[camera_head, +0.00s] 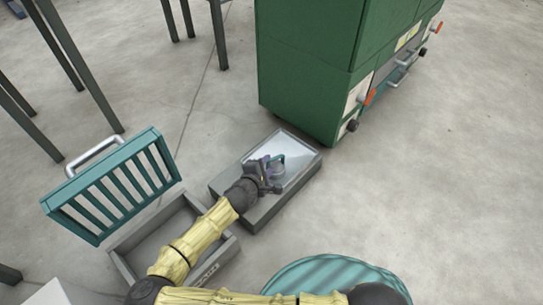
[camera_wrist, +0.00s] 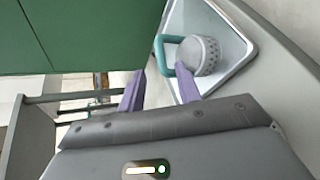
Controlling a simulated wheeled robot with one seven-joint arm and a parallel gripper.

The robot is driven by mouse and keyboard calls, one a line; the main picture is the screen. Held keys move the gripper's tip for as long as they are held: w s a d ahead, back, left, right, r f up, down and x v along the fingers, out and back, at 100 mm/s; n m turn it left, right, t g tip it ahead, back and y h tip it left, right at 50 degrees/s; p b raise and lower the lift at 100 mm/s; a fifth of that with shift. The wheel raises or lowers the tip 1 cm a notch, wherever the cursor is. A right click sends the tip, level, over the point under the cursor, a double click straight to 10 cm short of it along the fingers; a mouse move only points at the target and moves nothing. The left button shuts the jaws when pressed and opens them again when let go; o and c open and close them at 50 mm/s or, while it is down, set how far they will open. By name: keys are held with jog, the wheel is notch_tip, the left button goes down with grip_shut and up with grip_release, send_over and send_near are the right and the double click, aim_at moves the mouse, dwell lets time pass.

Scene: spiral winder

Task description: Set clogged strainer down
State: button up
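The strainer (camera_head: 279,170) is a grey perforated cup with a teal loop handle. In the wrist view the strainer (camera_wrist: 204,56) sits on the pale metal floor of a shallow grey tray (camera_wrist: 250,50). In the head view the tray (camera_head: 306,172) stands on the floor in front of the green cabinet. My gripper (camera_head: 268,168) is low over the tray, beside the strainer's handle. In the wrist view its purple fingers (camera_wrist: 160,82) stand apart with a clear gap. The handle is close to the tip of the right finger; I cannot tell whether they touch.
A grey open box (camera_head: 128,262) stands left of the tray, with a teal slatted lid (camera_head: 112,185) raised on it. The green cabinet (camera_head: 305,70) rises just behind the tray. Dark table legs (camera_head: 80,65) stand at the upper left. The floor at right is clear.

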jog(key=p+v, duration=0.2)
jog(key=v, duration=0.4)
jog(key=shift+p, duration=0.3)
jog(key=s+d+m+g+h, duration=0.1)
jog(key=s+d+m+g, duration=0.2)
jog(key=d+m+g, duration=0.4)
jog(key=s+d+m+g, duration=0.3)
jog(key=d+m, duration=0.1)
jog(key=d, duration=0.4)
jog(key=s+d+r+m+y, duration=0.2)
jog(key=s+d+r+m, duration=0.1)
jog(key=r, duration=0.7)
jog(key=s+d+r+m+y, duration=0.3)
jog(key=d+r+m, duration=0.2)
jog(key=r, duration=0.6)
jog(key=shift+y, duration=0.3)
